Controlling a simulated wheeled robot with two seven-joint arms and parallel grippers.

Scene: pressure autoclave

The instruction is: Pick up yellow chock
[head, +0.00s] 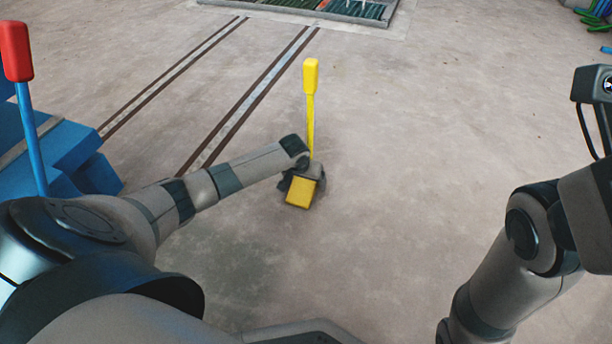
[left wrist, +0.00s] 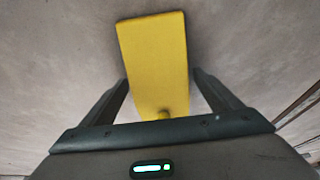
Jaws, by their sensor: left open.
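The yellow chock (head: 300,192) stands on the floor near the middle of the head view. Its long yellow handle (head: 311,110) rises upright from it. My left gripper (head: 302,178) is at the chock and hides part of it and the base of the handle. In the left wrist view the chock's yellow block (left wrist: 155,60) lies between and beyond the two open fingers of my left gripper (left wrist: 160,92). Gaps show between the fingers and the block. My right arm is at the right of the head view, but its fingers are not clearly seen.
A blue object (head: 60,160) with a red-tipped blue lever (head: 17,50) is at the left. Two rails (head: 250,95) run across the floor behind the chock. A grated floor panel (head: 340,8) is at the back. The floor right of the chock is clear.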

